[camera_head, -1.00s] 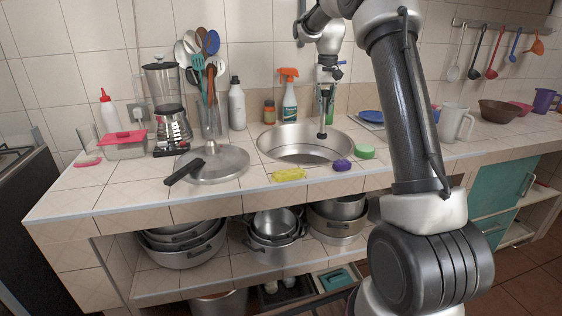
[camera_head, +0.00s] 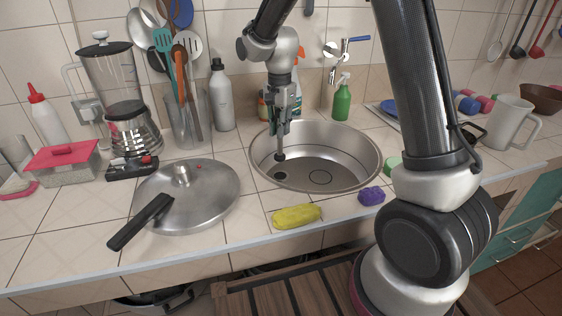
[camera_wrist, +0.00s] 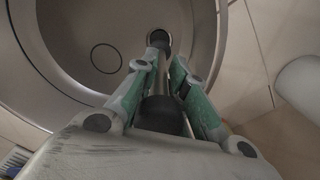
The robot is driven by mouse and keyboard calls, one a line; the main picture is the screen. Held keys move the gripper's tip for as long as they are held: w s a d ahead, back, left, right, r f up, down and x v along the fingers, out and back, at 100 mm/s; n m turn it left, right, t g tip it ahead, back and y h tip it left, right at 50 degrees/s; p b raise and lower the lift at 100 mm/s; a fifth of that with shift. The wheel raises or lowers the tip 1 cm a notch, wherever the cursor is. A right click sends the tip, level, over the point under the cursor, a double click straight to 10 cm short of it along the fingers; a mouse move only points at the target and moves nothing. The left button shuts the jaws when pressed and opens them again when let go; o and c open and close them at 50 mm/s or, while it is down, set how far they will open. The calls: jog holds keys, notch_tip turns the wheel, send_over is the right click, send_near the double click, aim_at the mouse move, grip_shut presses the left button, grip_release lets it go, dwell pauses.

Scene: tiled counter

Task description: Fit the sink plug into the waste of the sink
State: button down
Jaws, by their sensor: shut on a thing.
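The sink plug (camera_head: 280,157) is a dark disc at the lower end of a thin upright stem. My gripper (camera_head: 281,125) is shut on the stem, with the plug over the left part of the round steel sink (camera_head: 350,178).
A thin ring (camera_head: 320,177) marks the sink floor right of the dark opening. A yellow sponge (camera_head: 297,216) and a purple sponge (camera_head: 371,196) lie before the sink. A pan lid (camera_head: 215,195) lies left. Bottles and the tap (camera_head: 335,52) stand behind.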

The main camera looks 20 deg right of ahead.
aim_at(280, 156)
notch_tip(280, 156, down, 8)
jog(key=shift+f, duration=0.1)
dwell(0.4)
jog(key=c, duration=1.4)
grip_release()
jog(key=shift+c, duration=0.2)
